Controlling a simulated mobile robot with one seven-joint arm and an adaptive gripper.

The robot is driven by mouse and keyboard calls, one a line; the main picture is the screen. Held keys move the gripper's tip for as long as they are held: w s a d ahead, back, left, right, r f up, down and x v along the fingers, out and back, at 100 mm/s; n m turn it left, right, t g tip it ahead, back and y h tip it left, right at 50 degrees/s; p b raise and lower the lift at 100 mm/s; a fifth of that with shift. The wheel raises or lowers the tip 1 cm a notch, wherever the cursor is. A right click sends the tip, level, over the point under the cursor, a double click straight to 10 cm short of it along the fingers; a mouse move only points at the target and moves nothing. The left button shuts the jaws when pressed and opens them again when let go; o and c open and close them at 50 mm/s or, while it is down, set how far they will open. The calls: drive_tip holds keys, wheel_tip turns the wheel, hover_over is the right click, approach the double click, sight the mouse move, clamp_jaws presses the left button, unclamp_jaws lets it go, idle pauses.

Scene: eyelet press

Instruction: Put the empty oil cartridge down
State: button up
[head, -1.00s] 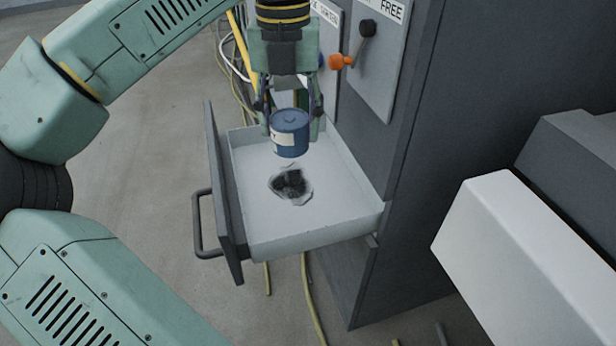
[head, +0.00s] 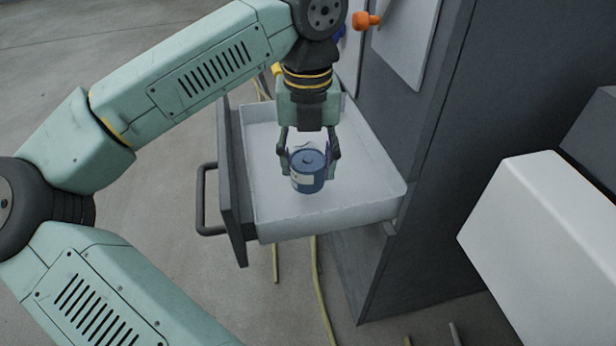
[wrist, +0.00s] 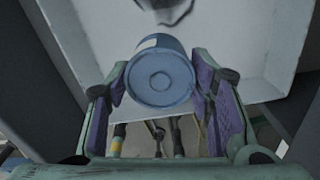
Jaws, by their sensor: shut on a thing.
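The oil cartridge (head: 308,178) is a blue cylinder with a pale label and a round lid. My gripper (head: 309,165) is shut on it, one finger on each side, and holds it upright over the open drawer (head: 330,222). In the wrist view the cartridge (wrist: 160,80) sits between the purple finger pads, its round end facing the camera. I cannot tell whether its bottom touches the drawer floor.
A dark crumpled thing in a pale patch (wrist: 168,8) lies on the drawer floor, mostly hidden behind the cartridge in the head view. The dark cabinet (head: 420,150) stands right of the drawer. Bare drawer floor (head: 370,175) shows right of the cartridge.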

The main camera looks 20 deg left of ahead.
sight(308, 177)
drive_tip(key=shift+f+b, duration=0.4)
drive_tip(key=shift+f, duration=1.45)
drive_tip(key=shift+f, duration=0.2)
drive_tip(key=o, duration=1.1)
drive_tip(key=shift+o, duration=0.2)
drive_tip(key=shift+r, duration=0.1)
wheel_tip(308, 177, up, 12)
drive_tip(key=p, duration=0.3)
drive_tip(key=shift+r, duration=0.1)
